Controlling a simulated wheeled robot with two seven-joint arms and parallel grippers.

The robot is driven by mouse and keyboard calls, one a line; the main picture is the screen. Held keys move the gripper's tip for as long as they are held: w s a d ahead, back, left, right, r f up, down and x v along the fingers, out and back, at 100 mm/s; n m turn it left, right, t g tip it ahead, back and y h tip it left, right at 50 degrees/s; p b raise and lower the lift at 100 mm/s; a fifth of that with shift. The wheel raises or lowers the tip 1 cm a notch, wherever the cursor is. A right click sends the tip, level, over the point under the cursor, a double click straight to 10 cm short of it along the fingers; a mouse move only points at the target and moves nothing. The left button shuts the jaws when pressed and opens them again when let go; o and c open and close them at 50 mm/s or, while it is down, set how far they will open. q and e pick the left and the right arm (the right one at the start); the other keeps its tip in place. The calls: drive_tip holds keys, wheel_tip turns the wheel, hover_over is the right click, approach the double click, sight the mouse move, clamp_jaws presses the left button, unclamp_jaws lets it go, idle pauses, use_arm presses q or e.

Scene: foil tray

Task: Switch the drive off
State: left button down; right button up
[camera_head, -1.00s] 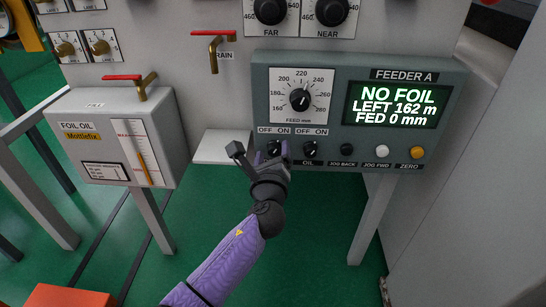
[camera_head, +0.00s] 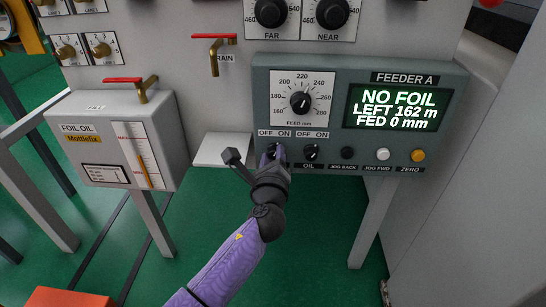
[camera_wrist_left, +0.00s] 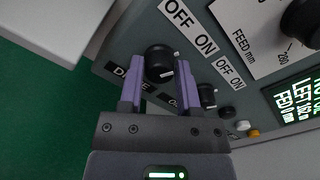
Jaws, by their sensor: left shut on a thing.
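The drive switch (camera_wrist_left: 160,62) is a round black knob under an OFF/ON label, at the left of the feeder's lower row. My left gripper (camera_wrist_left: 158,80) is shut on this knob, one purple finger on each side of it. A pale mark shows on the knob, but I cannot tell its setting for certain. In the head view the left gripper (camera_head: 271,153) reaches up to the panel and mostly hides the knob. The Feeder A panel (camera_head: 330,66) has a screen (camera_head: 398,107) reading NO FOIL, LEFT 162 m, FED 0 mm. My right gripper is not in view.
Right of the drive knob are the oil switch (camera_head: 311,152), then black (camera_head: 347,153), white (camera_head: 383,154) and orange (camera_head: 418,155) buttons. The feed dial (camera_head: 300,102) sits above. A foil oil box (camera_head: 108,105) and red-handled taps stand left. Green floor below is open.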

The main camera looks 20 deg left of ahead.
use_arm(q)
drive_tip(key=shift+f+n, duration=0.1)
drive_tip(key=shift+n, duration=0.7)
drive_tip(key=n, duration=0.2)
drive_tip(key=shift+n+b, duration=0.4)
drive_tip(key=n+b, duration=0.1)
drive_tip(key=n, duration=0.4)
drive_tip(key=shift+f, duration=0.1)
drive_tip(key=shift+n, duration=0.7)
drive_tip(key=shift+c, duration=1.6)
unclamp_jaws()
